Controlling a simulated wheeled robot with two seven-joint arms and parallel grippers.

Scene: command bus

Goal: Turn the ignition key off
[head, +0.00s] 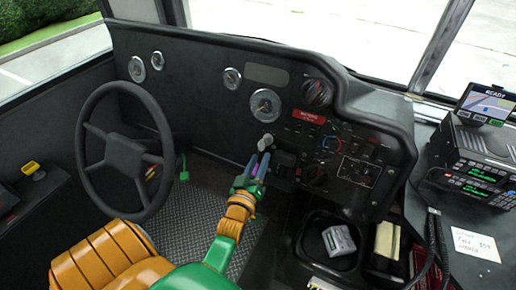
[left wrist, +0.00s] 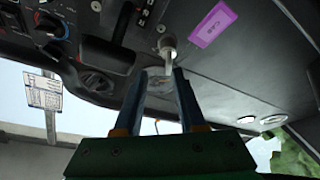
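The ignition key sits in a pale round lock (left wrist: 167,43) on the underside of the dash. Its pale shank and a grey, see-through-looking part show between my fingertips in the left wrist view. My left gripper (head: 257,165) reaches up to the lock, just right of the steering column; it fills the lower middle of the left wrist view (left wrist: 160,76). Its two blue fingers stand apart, one on each side of the key. I cannot tell whether they press on it. In the head view the fingers hide most of the key. My right gripper is not in view.
The steering wheel (head: 124,152) stands to the left of my left gripper. The dash panel (head: 345,160) with knobs and switches is close on the right. A purple label (left wrist: 213,24) is beside the lock. A tray with a grey object (head: 339,240) is lower right.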

